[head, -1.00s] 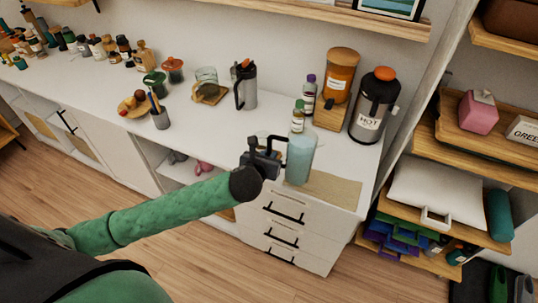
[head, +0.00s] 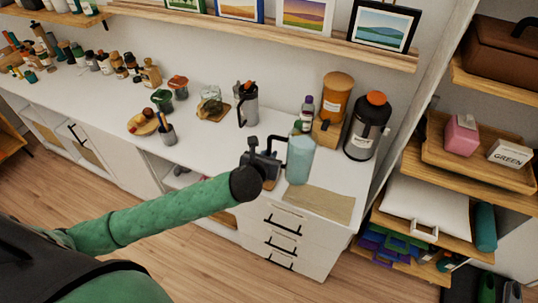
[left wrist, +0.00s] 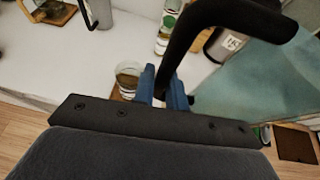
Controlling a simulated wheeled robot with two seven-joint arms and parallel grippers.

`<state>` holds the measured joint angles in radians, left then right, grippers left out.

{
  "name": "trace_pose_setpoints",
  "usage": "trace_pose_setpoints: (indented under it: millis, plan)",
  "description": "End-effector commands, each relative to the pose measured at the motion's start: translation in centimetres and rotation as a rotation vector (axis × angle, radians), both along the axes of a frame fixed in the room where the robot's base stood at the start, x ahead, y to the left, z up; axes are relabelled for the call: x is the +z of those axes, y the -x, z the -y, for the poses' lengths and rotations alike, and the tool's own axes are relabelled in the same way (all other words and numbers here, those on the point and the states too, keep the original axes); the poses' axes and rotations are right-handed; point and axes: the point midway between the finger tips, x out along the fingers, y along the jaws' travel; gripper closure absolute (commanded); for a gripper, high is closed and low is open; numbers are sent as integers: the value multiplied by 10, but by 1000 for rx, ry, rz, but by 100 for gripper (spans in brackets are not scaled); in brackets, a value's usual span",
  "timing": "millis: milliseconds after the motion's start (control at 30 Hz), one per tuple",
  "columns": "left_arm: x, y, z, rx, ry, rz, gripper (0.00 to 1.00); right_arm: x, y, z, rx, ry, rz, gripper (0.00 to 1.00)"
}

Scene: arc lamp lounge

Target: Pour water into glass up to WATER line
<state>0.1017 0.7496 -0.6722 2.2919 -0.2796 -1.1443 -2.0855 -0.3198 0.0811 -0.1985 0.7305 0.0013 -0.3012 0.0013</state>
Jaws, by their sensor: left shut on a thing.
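A translucent blue-green pitcher (head: 299,160) stands out at the front right of the white counter in the head view, roughly upright. My left gripper (head: 264,160) is shut on its dark handle, at the pitcher's left side. In the left wrist view the blue fingers (left wrist: 165,90) close around the black handle (left wrist: 190,45), and the pitcher's body (left wrist: 260,85) fills the right side. A clear glass (left wrist: 128,78) stands just left of the fingers there, on a wooden piece. Its WATER line cannot be made out. My right gripper is not in view.
Behind the pitcher stand small bottles (head: 307,110), an orange canister (head: 335,98) and a dark HOT flask (head: 367,128). A metal press (head: 246,104) stands further left. A tan mat (head: 320,205) lies bare at the counter's front right.

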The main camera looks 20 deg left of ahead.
Motion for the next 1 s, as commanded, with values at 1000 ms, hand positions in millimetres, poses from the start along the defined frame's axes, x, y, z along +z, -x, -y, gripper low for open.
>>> trace_pose_setpoints:
  millis: [1000]
  plan:
    - [25,-88,-56,-167,-1,5,100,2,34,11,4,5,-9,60]
